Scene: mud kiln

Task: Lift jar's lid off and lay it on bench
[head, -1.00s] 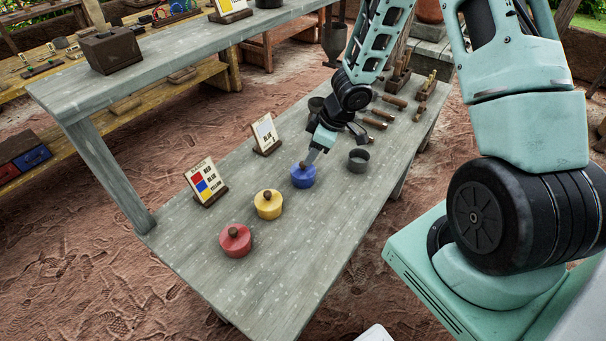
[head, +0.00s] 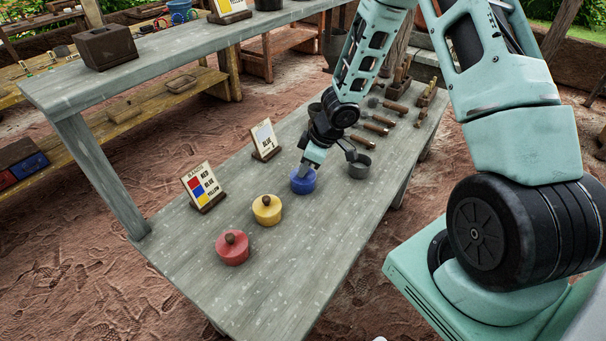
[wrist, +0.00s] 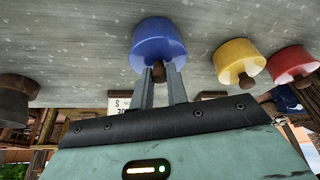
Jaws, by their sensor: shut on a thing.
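Three squat lidded jars with brown knobs stand in a row on the grey wooden bench (head: 270,290): a red jar (head: 232,252), a yellow jar (head: 267,212) and a blue jar (head: 302,185). They also show in the wrist view: blue (wrist: 158,42), yellow (wrist: 238,58) and red (wrist: 292,62). My gripper (head: 307,169) is at the top of the blue jar. In the wrist view its two fingers (wrist: 160,76) are shut on the blue jar's lid knob (wrist: 158,73). I see no gap between blue lid and jar body.
A dark grey cup (head: 358,165) stands right of the blue jar. Several tools (head: 378,128) lie farther back. The bench's front part is bare.

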